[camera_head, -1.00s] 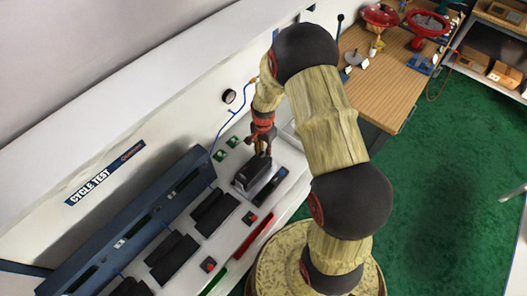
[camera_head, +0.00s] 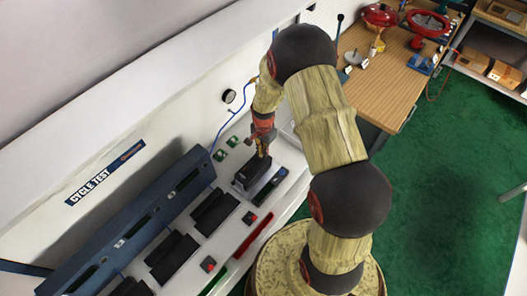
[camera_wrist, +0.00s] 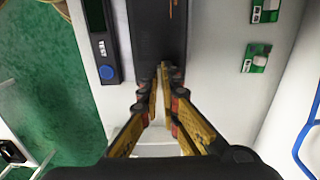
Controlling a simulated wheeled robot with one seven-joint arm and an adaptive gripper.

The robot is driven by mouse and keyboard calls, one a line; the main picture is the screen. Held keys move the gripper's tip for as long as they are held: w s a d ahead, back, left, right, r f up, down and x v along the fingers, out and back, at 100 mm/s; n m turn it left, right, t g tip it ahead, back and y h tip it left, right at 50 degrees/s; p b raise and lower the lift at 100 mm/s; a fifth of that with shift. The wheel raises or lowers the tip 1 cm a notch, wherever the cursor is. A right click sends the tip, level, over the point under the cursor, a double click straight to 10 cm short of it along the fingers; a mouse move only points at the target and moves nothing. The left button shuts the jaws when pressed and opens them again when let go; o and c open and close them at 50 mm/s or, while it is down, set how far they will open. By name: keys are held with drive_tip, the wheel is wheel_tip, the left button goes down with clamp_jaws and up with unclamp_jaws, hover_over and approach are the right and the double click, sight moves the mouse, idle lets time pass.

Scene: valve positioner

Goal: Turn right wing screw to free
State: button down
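The positioner (camera_head: 253,170) is a dark box on the white bench. In the wrist view its dark top (camera_wrist: 158,30) runs up the middle of the picture. In the wrist view my gripper's fingertips (camera_wrist: 162,76) come close together at the near end of the dark top. A small brownish bit shows between the tips. I cannot tell whether it is the right wing screw or part of the fingers, nor whether they grip it. No wing screw shows clearly in either view.
A panel with a blue button (camera_wrist: 107,73) lies beside the box. Two green boards (camera_wrist: 256,58) sit on the other side. A blue tube (camera_head: 226,128) and a gauge (camera_head: 229,96) are at the wall. More dark units (camera_head: 214,211) stand along the bench.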

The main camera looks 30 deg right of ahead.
drive_tip(key=shift+n, duration=0.4)
drive_tip(key=n+b, duration=0.1)
drive_tip(key=n, duration=0.2)
drive_tip(key=shift+n+b, duration=0.3)
drive_tip(key=n+b, duration=0.1)
drive_tip(key=n, duration=0.4)
drive_tip(key=n+b, duration=0.1)
drive_tip(key=n, duration=0.3)
drive_tip(key=shift+n, duration=0.4)
drive_tip(key=shift+n+b, duration=0.5)
drive_tip(key=shift+n, duration=1.4)
drive_tip(key=c, duration=2)
unclamp_jaws()
drive_tip(key=shift+c, duration=0.2)
